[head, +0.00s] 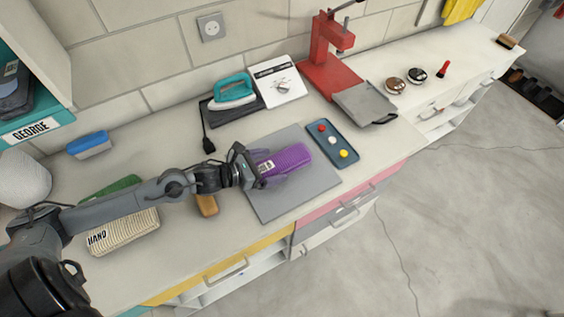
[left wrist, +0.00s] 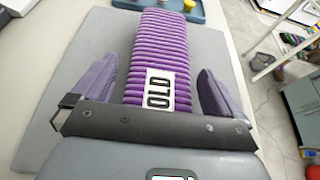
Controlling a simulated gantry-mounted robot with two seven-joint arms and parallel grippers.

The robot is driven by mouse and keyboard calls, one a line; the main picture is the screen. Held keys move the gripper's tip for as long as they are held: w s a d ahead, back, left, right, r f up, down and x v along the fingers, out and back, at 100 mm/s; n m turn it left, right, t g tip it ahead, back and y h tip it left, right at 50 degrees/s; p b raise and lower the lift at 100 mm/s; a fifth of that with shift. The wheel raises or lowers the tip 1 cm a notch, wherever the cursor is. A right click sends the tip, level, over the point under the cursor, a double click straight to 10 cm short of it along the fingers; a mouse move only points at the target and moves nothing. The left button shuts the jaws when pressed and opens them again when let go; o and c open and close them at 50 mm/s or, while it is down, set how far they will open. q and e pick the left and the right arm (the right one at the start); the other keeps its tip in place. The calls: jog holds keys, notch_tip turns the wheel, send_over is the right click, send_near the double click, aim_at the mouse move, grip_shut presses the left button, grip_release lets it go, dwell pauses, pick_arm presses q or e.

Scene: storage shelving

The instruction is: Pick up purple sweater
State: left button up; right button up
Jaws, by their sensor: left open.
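The purple sweater (head: 289,158) is a folded, ribbed bundle lying on the grey mat (head: 306,187) on the counter. In the left wrist view the sweater (left wrist: 160,50) lies lengthwise between my fingers, with a white "OLD" label on its near end. My left gripper (head: 272,168) is over the sweater's left end. In the left wrist view its two purple-grey fingers (left wrist: 157,86) stand open, one on each side of the sweater; gaps show between fingers and sweater. My right gripper is not in view.
A blue tray with coloured balls (head: 332,145) is right of the mat. Behind are a teal iron (head: 232,91), a white box (head: 280,84) and a red press (head: 328,55). A beige bundle labelled "HAND" (head: 122,233) lies under my arm. The counter's front edge is near the mat.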

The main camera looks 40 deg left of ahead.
pick_arm(q)
jog(key=shift+c, duration=0.5)
jog(key=c, duration=1.3)
jog(key=shift+o, duration=0.2)
jog(key=shift+r, duration=0.15)
